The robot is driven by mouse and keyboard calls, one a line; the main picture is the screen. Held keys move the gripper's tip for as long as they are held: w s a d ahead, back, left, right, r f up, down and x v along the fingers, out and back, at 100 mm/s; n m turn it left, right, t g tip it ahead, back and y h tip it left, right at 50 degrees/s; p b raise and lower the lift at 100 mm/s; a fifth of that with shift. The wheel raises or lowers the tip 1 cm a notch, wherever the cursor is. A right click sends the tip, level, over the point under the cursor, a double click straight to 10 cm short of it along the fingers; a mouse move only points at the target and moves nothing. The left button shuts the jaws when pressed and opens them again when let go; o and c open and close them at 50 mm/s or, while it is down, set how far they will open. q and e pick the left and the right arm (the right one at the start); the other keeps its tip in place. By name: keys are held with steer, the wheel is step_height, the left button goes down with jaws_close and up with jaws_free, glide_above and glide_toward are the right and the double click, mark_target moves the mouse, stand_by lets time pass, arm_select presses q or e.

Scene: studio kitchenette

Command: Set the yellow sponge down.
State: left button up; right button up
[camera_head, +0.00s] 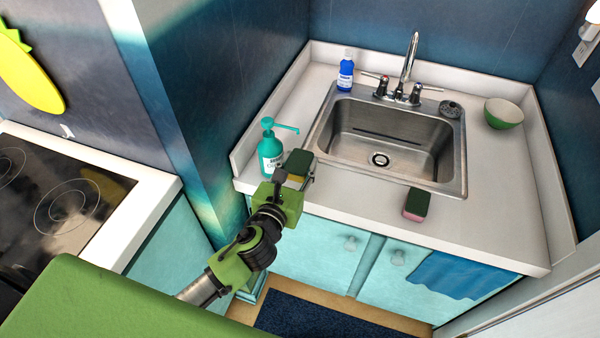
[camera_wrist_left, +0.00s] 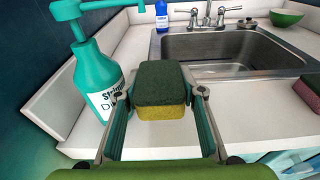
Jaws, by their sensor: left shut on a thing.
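The yellow sponge (camera_wrist_left: 160,111) has a dark green scouring top and sits between the fingers of my left gripper (camera_wrist_left: 163,98) in the left wrist view. In the head view the gripper (camera_head: 299,166) is shut on this sponge (camera_head: 297,163) at the counter's front left, just right of the teal soap bottle. The sponge is level with its green side up. I cannot tell whether its underside touches the white counter (camera_head: 350,190). My right gripper is not in view.
The teal pump bottle (camera_head: 270,155) stands close left of the gripper. A steel sink (camera_head: 395,135) lies behind. A pink and green sponge (camera_head: 416,204) lies on the front counter, right of a bare stretch. A blue bottle (camera_head: 346,73) and green bowl (camera_head: 503,114) stand farther back.

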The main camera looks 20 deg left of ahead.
mark_target(300, 164)
arm_select(q)
steer(key=w+f, duration=0.2)
steer(key=shift+w+a+f, duration=0.1)
steer(key=shift+a+f, duration=0.15)
steer(key=shift+f, duration=0.05)
steer(key=shift+w+f+b, duration=0.2)
steer(key=shift+f+b, duration=0.6)
steer(key=shift+f, duration=1)
steer(key=shift+f, duration=0.15)
steer(key=o, duration=0.4)
steer(key=shift+r, duration=0.3)
steer(key=s+r+b, duration=0.1)
steer(key=s, duration=1.1)
steer(key=shift+a+r, duration=0.25)
steer(key=shift+r, duration=0.05)
